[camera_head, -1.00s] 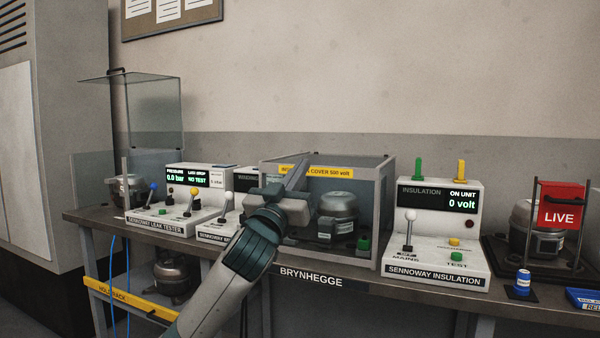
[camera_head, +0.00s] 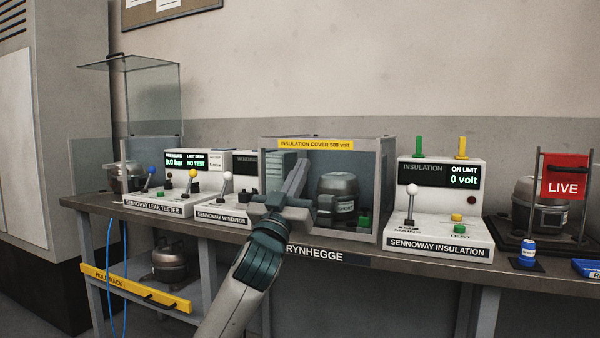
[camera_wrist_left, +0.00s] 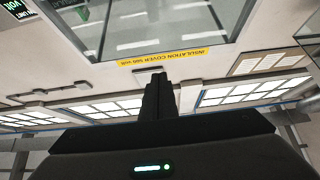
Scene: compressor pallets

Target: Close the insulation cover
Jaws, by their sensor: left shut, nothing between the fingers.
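The insulation cover (camera_head: 388,190) is a grey-framed box with clear panes and a yellow label (camera_head: 315,144) along its top front edge. It stands down on the bench around a dark compressor (camera_head: 338,190). My arm hides part of its lower front edge, so I cannot tell whether it sits fully flush. My left gripper (camera_head: 299,170) is shut and empty in front of the cover, below the label. In the left wrist view, the shut fingers (camera_wrist_left: 158,95) point toward the cover's label (camera_wrist_left: 163,57) and pane; contact is unclear. My right gripper is not in view.
The insulation tester (camera_head: 440,205) stands right of the cover and reads 0 volt. The windings tester (camera_head: 225,205) and leak tester (camera_head: 170,195) stand to the left. A red LIVE sign (camera_head: 563,178) hangs at the right. The wall above the cover is clear.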

